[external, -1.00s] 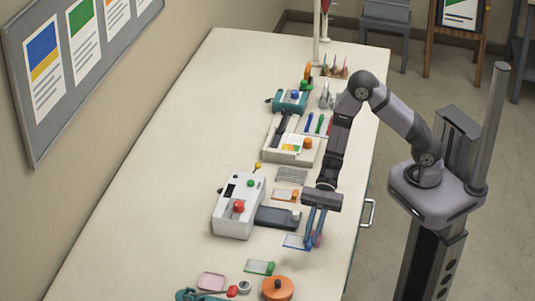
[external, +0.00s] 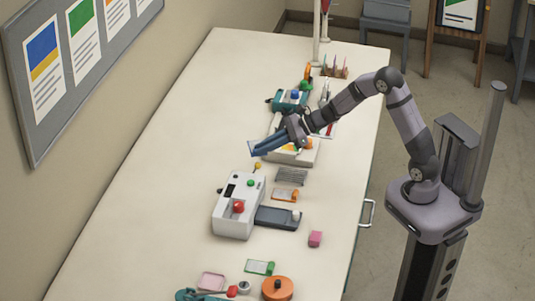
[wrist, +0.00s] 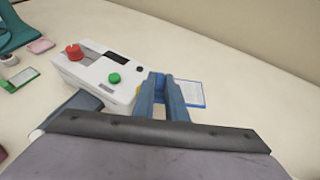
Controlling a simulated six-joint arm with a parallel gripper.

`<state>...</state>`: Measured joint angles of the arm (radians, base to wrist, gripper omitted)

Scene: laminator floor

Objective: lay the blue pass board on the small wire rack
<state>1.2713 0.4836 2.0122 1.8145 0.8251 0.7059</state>
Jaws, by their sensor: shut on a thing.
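The blue pass board (wrist: 188,93), a pale card with a blue edge, is held at the fingertips in the wrist view. My gripper (wrist: 163,82) is shut on it. In the external view my gripper (external: 256,149) is raised above the table, pointing left, beyond the white laminator; the board is hard to make out there. The small wire rack (external: 291,176) lies on the table, to the right of and nearer than the fingertips in the picture. It looks empty. I cannot find the rack in the wrist view.
The white laminator (external: 238,205) has red and green buttons and a dark tray. An orange-clipped card (external: 285,194) lies just in front of the rack. The table's left side is clear.

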